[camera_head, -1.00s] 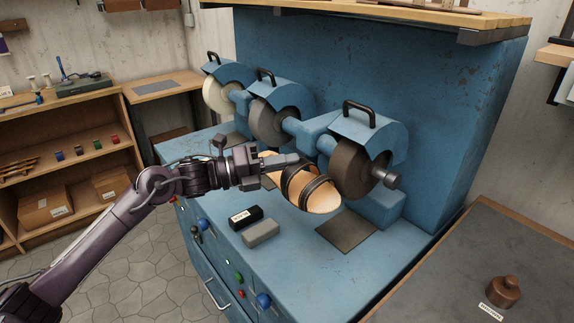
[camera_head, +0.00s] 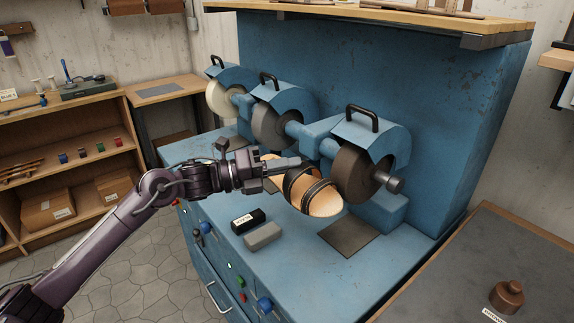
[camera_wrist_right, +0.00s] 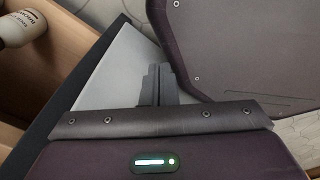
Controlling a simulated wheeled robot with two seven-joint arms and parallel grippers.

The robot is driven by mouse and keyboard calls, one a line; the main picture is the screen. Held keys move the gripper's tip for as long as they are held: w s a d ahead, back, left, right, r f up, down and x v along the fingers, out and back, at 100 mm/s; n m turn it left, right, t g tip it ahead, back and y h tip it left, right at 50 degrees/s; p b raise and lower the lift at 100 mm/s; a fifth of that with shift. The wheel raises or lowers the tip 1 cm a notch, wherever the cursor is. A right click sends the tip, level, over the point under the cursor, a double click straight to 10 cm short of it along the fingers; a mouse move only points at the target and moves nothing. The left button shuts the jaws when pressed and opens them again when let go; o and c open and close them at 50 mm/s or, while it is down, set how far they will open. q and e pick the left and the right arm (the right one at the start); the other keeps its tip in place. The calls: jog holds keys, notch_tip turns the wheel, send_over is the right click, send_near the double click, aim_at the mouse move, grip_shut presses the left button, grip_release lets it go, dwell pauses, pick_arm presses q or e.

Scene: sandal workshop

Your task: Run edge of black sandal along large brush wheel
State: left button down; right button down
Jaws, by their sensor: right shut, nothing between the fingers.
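The sandal (camera_head: 323,204), with black straps and a tan footbed, is held tilted over the blue bench. My left gripper (camera_head: 290,163) is shut on its rear end, at the upper left of the sandal. The sandal's right edge lies beside the large dark brush wheel (camera_head: 352,172), the nearest of the wheels under blue hoods. I cannot tell whether they touch. My right gripper (camera_wrist_right: 158,85) shows only in the right wrist view, shut and empty, with its fingertips together.
Farther along the bench (camera_head: 290,283) are a grey wheel (camera_head: 270,124) and a pale wheel (camera_head: 221,98). A black block (camera_head: 248,219) and a grey block (camera_head: 263,236) lie left of the sandal. A dark pad (camera_head: 349,238) lies below the large wheel. A white bottle (camera_wrist_right: 20,25) shows in the right wrist view.

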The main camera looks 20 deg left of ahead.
pick_arm(q)
jog(key=shift+w+a+r, duration=0.1)
jog(key=shift+w+a, duration=0.1)
jog(key=shift+w+a+r+b, duration=0.1)
jog(key=shift+w+a+b, duration=0.3)
jog(key=shift+a, duration=0.2)
jog(key=shift+a, duration=0.15)
dwell(0.5)
jog(key=shift+w+a+b, duration=0.4)
jog(key=shift+w+a, duration=0.05)
jog(key=shift+a, duration=0.05)
jog(key=shift+w+d+r, duration=0.1)
jog(key=shift+w, duration=0.05)
dwell(1.9)
jog(key=shift+s+a+f+b, duration=0.25)
jog(key=shift+s+b, duration=0.1)
jog(key=shift+b, duration=0.15)
jog(key=shift+s+a, duration=0.15)
jog(key=shift+s, duration=0.15)
